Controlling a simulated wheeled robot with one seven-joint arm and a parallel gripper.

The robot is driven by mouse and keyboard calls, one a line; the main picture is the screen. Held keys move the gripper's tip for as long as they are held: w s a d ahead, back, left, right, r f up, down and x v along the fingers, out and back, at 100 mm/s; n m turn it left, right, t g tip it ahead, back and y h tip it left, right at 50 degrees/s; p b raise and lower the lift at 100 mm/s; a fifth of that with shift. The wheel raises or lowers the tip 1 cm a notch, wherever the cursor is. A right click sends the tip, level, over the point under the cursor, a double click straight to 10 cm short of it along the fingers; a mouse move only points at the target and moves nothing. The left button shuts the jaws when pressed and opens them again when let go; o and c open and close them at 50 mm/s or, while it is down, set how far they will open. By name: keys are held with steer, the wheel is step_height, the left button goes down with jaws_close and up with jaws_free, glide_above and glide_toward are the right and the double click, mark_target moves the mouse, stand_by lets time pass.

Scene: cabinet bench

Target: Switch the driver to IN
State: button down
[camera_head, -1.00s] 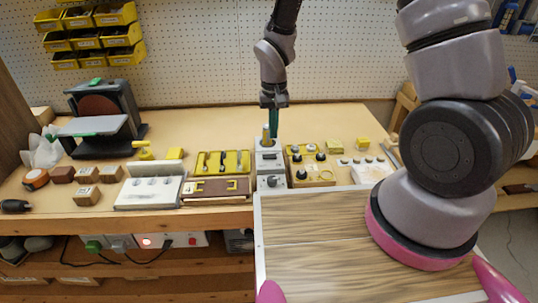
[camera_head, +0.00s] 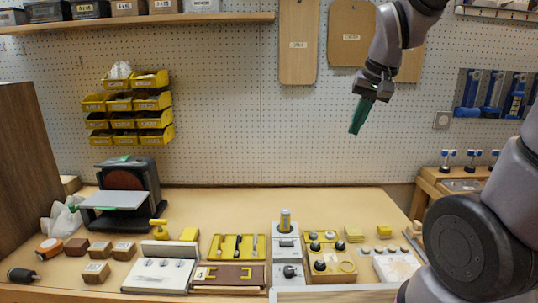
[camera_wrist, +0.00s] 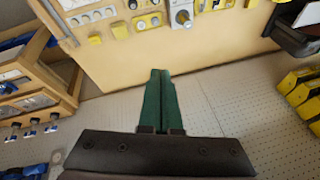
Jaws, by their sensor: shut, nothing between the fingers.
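My gripper (camera_head: 355,130) has green fingers. They are shut with nothing between them, held high in front of the pegboard and well above the bench. The wrist view shows the closed fingers (camera_wrist: 160,75) with the bench beyond them. A grey upright unit with a brass-coloured post (camera_head: 285,221) stands at the bench's middle; a dark knob (camera_head: 289,271) is on its lower front. The same unit shows at the top of the wrist view (camera_wrist: 182,15). I see nothing labelled as a driver or IN, and cannot tell which way any switch is set.
Right of the unit is a yellow block with dark knobs (camera_head: 330,263). Left of it are a yellow tool tray (camera_head: 215,247), a brown case (camera_head: 229,277) and a white panel (camera_head: 160,272). A sander-like machine (camera_head: 128,190) stands back left. Space around my gripper is clear.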

steer(key=s+d+r+m+t, duration=0.1)
steer(key=s+d+r+t, duration=0.1)
steer(key=s+d+r, duration=0.2)
steer(key=s+r, duration=0.3)
steer(key=s, duration=0.2)
steer(key=shift+t, duration=0.3)
steer(key=shift+r, duration=0.1)
